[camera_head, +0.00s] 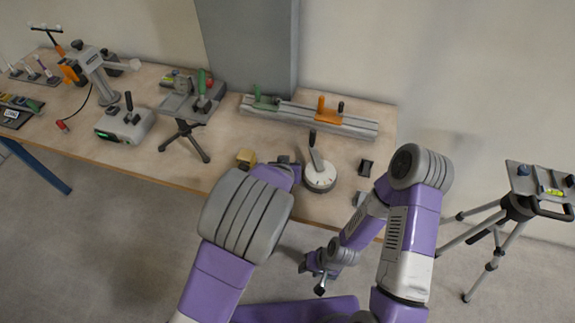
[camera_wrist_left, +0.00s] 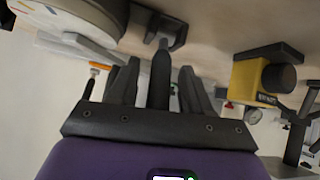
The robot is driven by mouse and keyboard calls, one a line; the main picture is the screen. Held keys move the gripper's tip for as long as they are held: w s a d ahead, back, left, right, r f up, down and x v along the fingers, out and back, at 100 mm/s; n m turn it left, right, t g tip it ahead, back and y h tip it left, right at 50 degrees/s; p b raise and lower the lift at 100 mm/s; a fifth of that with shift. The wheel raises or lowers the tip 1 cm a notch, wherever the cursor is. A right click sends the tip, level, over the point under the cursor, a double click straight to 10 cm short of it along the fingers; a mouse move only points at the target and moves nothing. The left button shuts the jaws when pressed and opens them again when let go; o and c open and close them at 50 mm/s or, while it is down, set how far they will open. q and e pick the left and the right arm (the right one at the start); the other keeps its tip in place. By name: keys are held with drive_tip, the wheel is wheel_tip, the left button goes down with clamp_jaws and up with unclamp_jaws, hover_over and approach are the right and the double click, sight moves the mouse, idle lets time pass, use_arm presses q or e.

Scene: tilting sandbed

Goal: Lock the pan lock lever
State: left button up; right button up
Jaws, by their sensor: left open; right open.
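A black lever (camera_wrist_left: 162,75) on a small dark bracket (camera_wrist_left: 158,28) lies between the fingers of my left gripper (camera_wrist_left: 160,88) in the left wrist view. The fingers are open, one on each side; contact cannot be told. I take this as the pan lock lever, though no label shows. In the head view my left gripper (camera_head: 288,166) is at the table's front, between a yellow block (camera_head: 246,158) and a round white base with a tilted handle (camera_head: 319,177); the lever is mostly hidden there. My right gripper (camera_head: 318,274) is open and empty, low beyond the table's front edge.
The yellow block (camera_wrist_left: 262,78) and round base (camera_wrist_left: 62,22) flank the left gripper closely. A rail with green and orange clamps (camera_head: 310,117) lies behind. Small dark blocks (camera_head: 365,168) sit to the right. A tripod (camera_head: 500,225) stands on the floor at right.

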use_arm(q)
drive_tip(key=p+v, duration=0.2)
drive_tip(key=v, duration=0.5)
drive_tip(key=shift+s, duration=0.25)
drive_tip(key=shift+r, duration=0.1)
